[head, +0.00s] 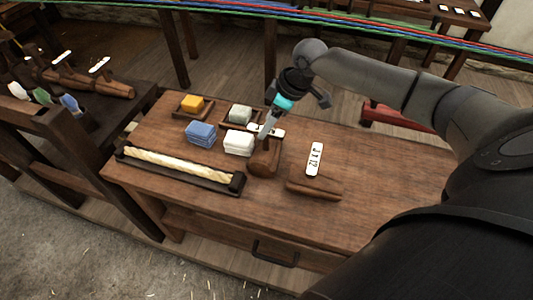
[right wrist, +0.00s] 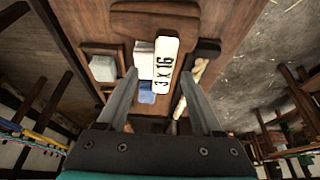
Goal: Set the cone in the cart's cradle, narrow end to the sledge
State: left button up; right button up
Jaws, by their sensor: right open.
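My right gripper (head: 268,138) is over the wooden table, pointing down at a brown rounded wooden piece (head: 264,162) that may be a cone. A white tag reading "3 x 16" (right wrist: 165,66) shows between its open fingers (right wrist: 160,76) in the right wrist view, with the brown piece (right wrist: 150,22) beyond. I cannot tell whether the fingers touch it. A second brown wooden piece (head: 314,189) lies to the right, by a tag reading "4 x 12" (head: 315,159). I cannot make out the cart's cradle or the sledge for certain. My left gripper is out of view.
On the table (head: 380,183) are a pale rope length in a dark tray (head: 240,184), blue blocks (head: 201,134), white blocks (head: 238,143), and small trays of yellow (head: 192,103) and grey-green (head: 241,114) blocks. A red object (head: 388,118) stands behind. Coloured strands (head: 400,33) cross above.

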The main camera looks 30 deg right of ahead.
jog(key=b, duration=0.1)
send_over(262, 148)
notch_tip(262, 148, down, 6)
jog(key=shift+r, duration=0.15)
grip_shut()
dwell(0.5)
jog(key=shift+r, duration=0.1)
dwell(0.8)
